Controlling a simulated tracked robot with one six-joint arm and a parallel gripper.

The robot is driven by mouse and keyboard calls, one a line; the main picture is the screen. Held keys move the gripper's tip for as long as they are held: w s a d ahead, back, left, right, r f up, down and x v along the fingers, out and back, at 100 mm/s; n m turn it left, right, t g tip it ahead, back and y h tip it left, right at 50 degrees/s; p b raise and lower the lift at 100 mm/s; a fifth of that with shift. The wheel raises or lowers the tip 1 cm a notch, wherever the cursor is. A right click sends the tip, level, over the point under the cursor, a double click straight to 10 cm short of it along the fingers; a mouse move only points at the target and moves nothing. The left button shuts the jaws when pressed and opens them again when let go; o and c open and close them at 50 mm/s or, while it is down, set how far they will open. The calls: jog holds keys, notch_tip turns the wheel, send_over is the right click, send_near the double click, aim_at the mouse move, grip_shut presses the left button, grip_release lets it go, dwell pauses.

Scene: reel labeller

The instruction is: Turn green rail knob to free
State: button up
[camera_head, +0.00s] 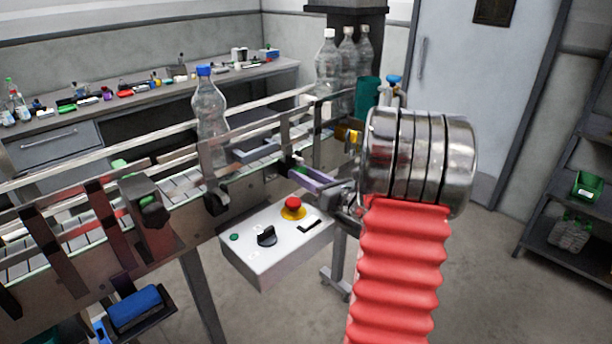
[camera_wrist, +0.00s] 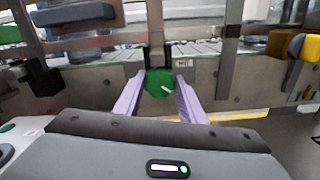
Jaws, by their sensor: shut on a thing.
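The green rail knob (camera_wrist: 158,84) sits on the conveyor's side, below the rail, in the middle of the wrist view. A short white mark on its face slants down to the right. My gripper (camera_wrist: 159,79) has its two lilac fingers closed on the knob, one on each side. In the head view my gripper (camera_head: 293,172) reaches the near side of the conveyor from the right. The knob in its fingers cannot be made out there.
A clear bottle with a blue cap (camera_head: 209,110) stands on the conveyor. A control box (camera_head: 275,255) with a red stop button and a black switch sits below my gripper. An orange-yellow block (camera_wrist: 291,46) is right of the knob.

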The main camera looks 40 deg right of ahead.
jog(key=shift+c, duration=1.3)
jog(key=shift+n, duration=2.3)
jog(key=o, duration=1)
jog(key=shift+o, duration=0.2)
jog(key=shift+s, duration=0.1)
jog(key=s, duration=1.3)
jog(key=shift+s+d, duration=0.15)
jog(key=shift+s, duration=0.15)
